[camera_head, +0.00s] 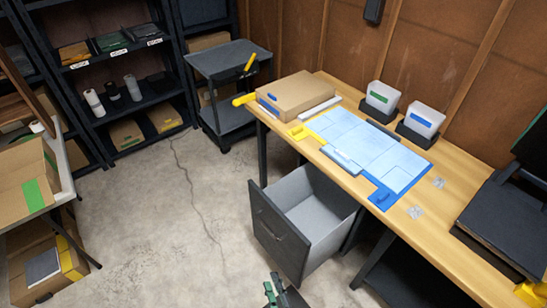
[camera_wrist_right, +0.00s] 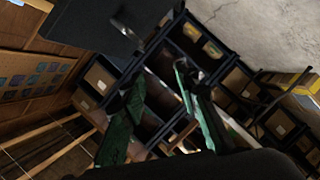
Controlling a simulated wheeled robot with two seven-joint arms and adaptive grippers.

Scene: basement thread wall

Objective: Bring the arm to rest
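My right gripper (camera_head: 276,290) shows at the bottom edge of the head view, low in front of the open drawer and apart from it. In the right wrist view its two green fingers (camera_wrist_right: 160,78) stand apart with nothing between them. The rest of my right arm is mostly out of the head view. My left gripper is in neither view. The open grey drawer (camera_head: 312,205) under the wooden workbench (camera_head: 455,205) looks empty inside.
A blue board with pale panels (camera_head: 362,150), a cardboard box (camera_head: 297,95) and two white bins (camera_head: 382,97) are on the bench. A dark cart (camera_head: 228,60) stands behind. Shelves (camera_head: 110,75) line the back left. The concrete floor (camera_head: 165,220) is clear at centre left.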

